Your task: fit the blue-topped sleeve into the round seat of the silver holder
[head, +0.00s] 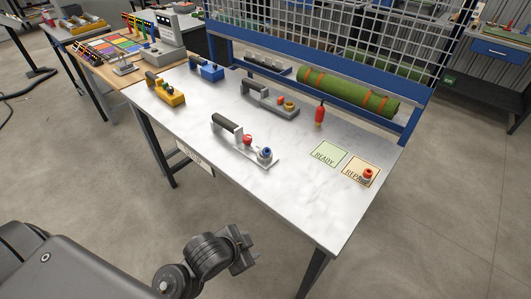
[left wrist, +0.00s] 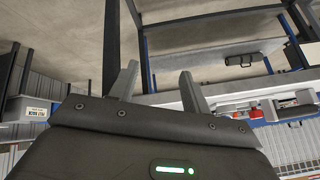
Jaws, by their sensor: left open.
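The silver holder (head: 229,136) with a dark handle lies on the front middle of the white table. A red-topped piece (head: 247,140) stands on it. The blue-topped sleeve (head: 265,154) stands upright at the holder's right end; I cannot tell how it sits there. My left gripper (head: 246,249) is off the table's front edge, low and well apart from the holder. Its two fingers also show spread and empty in the left wrist view (left wrist: 158,85). My right gripper is not in view.
The white table (head: 190,120) also bears a yellow holder (head: 166,94), a blue one (head: 207,73) and a second grey holder (head: 262,97). A red-topped piece (head: 368,176) stands on the REPAIR card; the READY card (head: 328,154) is bare. A green roll (head: 348,92) lies behind.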

